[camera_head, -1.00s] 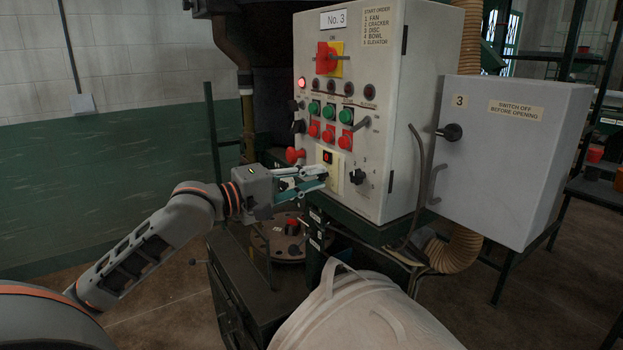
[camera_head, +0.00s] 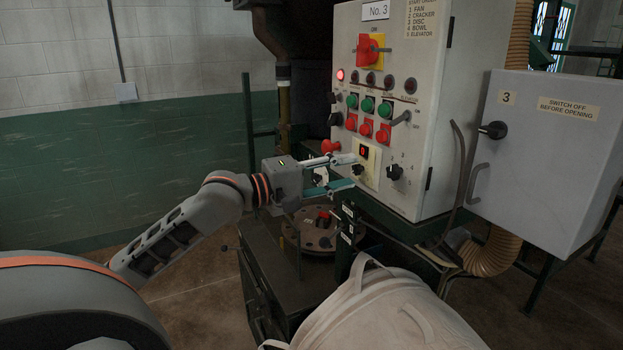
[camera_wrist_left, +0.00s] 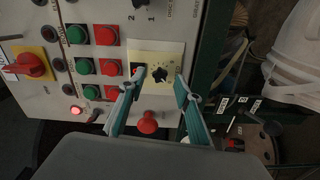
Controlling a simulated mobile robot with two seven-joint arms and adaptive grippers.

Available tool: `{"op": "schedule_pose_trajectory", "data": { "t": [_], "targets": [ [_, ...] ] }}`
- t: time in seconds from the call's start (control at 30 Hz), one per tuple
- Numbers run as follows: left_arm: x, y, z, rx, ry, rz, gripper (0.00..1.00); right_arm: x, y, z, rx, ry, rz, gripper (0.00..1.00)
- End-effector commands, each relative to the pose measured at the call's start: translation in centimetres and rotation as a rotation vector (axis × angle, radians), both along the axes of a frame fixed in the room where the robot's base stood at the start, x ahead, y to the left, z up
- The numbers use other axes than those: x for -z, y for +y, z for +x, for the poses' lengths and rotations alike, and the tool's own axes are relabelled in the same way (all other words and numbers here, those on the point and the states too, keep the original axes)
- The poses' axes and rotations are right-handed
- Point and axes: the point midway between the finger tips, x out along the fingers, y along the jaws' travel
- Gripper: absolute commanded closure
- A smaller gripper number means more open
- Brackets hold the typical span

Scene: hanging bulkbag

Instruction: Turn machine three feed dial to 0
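The No. 3 control panel (camera_head: 412,110) carries a cream plate (camera_head: 370,177) with a small dark display (camera_head: 364,152) and a black dial knob (camera_head: 358,170). The plate (camera_wrist_left: 172,57) and its star-shaped knob (camera_wrist_left: 158,75) with a printed scale also show in the left wrist view. I cannot read the knob's setting. My left gripper (camera_head: 350,173) is open and empty in front of the plate. In the left wrist view its fingers (camera_wrist_left: 160,82) stand either side of the knob, apart from it. One finger partly covers the display. My right gripper is out of view.
A red mushroom button (camera_head: 331,147) lies close beside the gripper; a black selector (camera_head: 394,172) is right of the plate. Green and red buttons sit above. A grey box (camera_head: 540,155) stands right, and a pale bulk bag (camera_head: 385,318) lies below.

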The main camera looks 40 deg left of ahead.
Motion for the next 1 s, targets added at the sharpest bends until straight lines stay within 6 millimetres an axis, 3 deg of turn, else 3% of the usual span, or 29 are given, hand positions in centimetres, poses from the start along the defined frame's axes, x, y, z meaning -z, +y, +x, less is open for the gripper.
{"op": "schedule_pose_trajectory", "data": {
  "t": [0.8, 1.0],
  "targets": [
    [0.1, 3.4, -8.3, 0.001, 0.002, -0.002, 0.66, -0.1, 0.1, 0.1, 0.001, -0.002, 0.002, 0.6],
    [0.0, 3.9, -9.5, 0.001, 0.0, 0.0, 0.66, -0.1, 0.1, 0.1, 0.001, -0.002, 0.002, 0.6]
  ]
}}
